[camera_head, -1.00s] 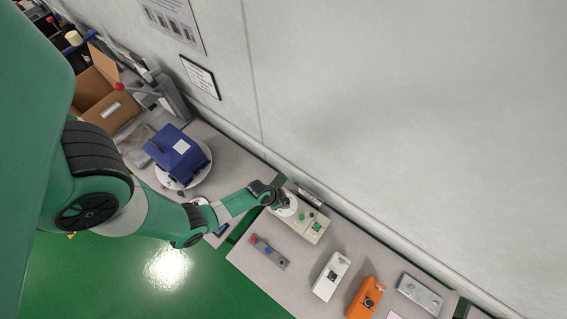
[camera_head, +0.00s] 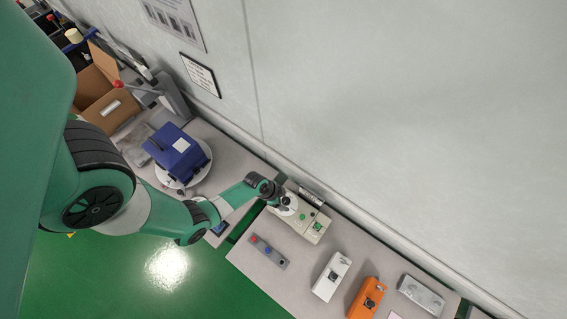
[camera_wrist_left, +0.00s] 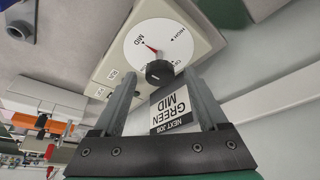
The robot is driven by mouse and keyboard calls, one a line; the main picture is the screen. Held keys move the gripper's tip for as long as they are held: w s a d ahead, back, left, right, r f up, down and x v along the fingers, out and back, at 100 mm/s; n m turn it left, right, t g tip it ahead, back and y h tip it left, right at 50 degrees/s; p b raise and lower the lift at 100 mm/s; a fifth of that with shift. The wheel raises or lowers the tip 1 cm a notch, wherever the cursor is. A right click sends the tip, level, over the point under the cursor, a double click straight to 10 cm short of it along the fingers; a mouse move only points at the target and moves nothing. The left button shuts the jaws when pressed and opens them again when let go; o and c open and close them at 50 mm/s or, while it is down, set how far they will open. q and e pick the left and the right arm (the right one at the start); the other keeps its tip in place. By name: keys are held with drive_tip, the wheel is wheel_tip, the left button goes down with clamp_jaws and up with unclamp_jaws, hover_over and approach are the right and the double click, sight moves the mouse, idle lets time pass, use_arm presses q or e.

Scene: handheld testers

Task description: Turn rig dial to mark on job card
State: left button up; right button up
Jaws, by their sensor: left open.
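The rig (camera_head: 312,230) is a beige box with green buttons on the bench. Its white dial (camera_wrist_left: 140,58) carries a black knob (camera_wrist_left: 159,72) and a red pointer. The pointer lies toward the MID label; HIGH is on the other side, and a third label is partly hidden. The job card (camera_wrist_left: 172,112) reads NEXT JOB GREEN MID, upside down in the wrist view. My left gripper (camera_wrist_left: 160,80) is open, its fingertips on either side of the knob in the picture; I cannot tell whether they touch it. It also shows over the dial in the head view (camera_head: 285,199). My right gripper is not in view.
On the same bench are a grey button strip (camera_head: 268,251), a white tester (camera_head: 331,277), an orange tester (camera_head: 367,298) and a grey box (camera_head: 421,294). A blue device (camera_head: 178,153) stands left on a round base. The wall runs close behind the rig.

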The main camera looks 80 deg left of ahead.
use_arm(q)
drive_tip(key=p+v, duration=0.9)
drive_tip(key=v, duration=0.2)
drive_tip(key=shift+r+p, duration=0.35)
drive_tip(key=shift+p, duration=0.05)
